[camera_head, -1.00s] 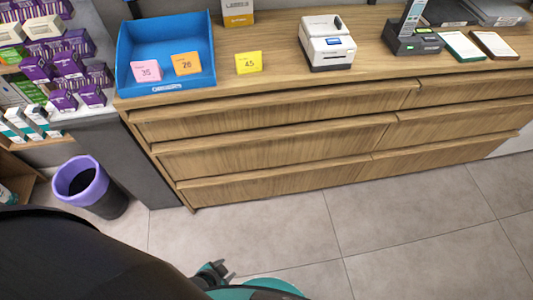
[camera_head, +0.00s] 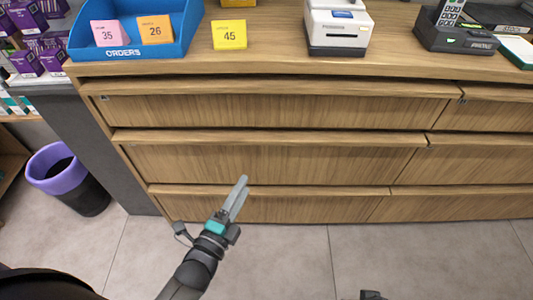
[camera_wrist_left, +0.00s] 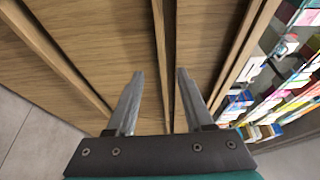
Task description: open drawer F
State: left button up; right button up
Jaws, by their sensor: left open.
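The wooden counter front has two columns of drawers in three rows, all shut. The left column shows a top drawer (camera_head: 280,112), a middle drawer (camera_head: 270,165) and a bottom drawer (camera_head: 310,208). On the right are a top drawer (camera_head: 500,117), a middle drawer (camera_head: 470,165) and a bottom drawer (camera_head: 450,205). The small marks at their corners are too small to read, so I cannot tell which is F. My left gripper (camera_head: 240,185) is open and empty before the lower left drawers. In the left wrist view its fingers (camera_wrist_left: 158,90) point at the drawer fronts.
A purple-rimmed bin (camera_head: 62,175) stands at the left. On the counter are a blue tray (camera_head: 180,45), a yellow card (camera_head: 229,35), a white printer (camera_head: 338,30) and a phone (camera_head: 450,30). The tiled floor (camera_head: 290,260) is clear. A dark piece shows at the bottom edge.

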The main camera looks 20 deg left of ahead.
aim_at(268, 143)
pick_arm(q)
jog(key=w+b, duration=0.1)
jog(key=w, duration=0.3)
jog(key=w+d+b, duration=0.1)
jog(key=w+b, duration=0.1)
jog(key=w, duration=0.3)
jog(key=w+b, duration=0.2)
jog(key=w, duration=0.2)
jog(key=shift+w+d, duration=0.3)
jog(key=shift+w+d+b, duration=0.1)
jog(key=shift+w+b, duration=0.25)
jog(key=shift+w, duration=0.4)
pick_arm(e)
notch_tip(268, 143, up, 11)
jog(key=w+a+t, duration=0.1)
jog(key=w+t, duration=0.1)
jog(key=shift+w+f+t+y, duration=0.2)
jog(key=shift+w+t+y, duration=0.1)
jog(key=shift+w+t, duration=0.1)
pick_arm(q)
grip_shut()
